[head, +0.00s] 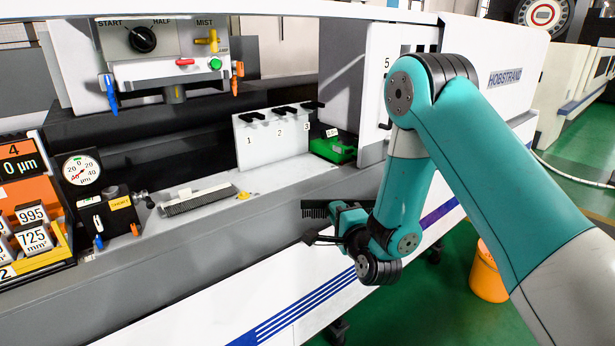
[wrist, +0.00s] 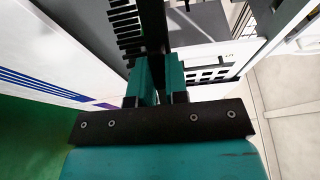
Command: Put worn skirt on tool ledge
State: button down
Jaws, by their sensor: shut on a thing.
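My gripper (head: 335,222) is in front of the machine, outside its front edge and right of the middle of the head view. In the wrist view its two teal fingers (wrist: 158,70) are shut on a black bar with a row of comb-like teeth, which I take to be the worn skirt (wrist: 152,30). Its toothed edge (head: 315,208) also shows in the head view, held in the air. The grey ledge (head: 190,247) along the machine front, probably the tool ledge, lies left of my gripper. The skirt's middle is partly hidden by the fingers.
A white numbered rack (head: 270,142) with black hooks and a green block (head: 333,148) stand behind. A dial gauge (head: 82,168) is at left. An orange bin (head: 488,275) stands on the floor at right.

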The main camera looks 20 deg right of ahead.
aim_at(284, 176)
jog(key=z, duration=1.6)
jog(key=i, duration=1.25)
jog(key=u, duration=2.3)
jog(key=i, duration=1)
jog(key=z, duration=0.05)
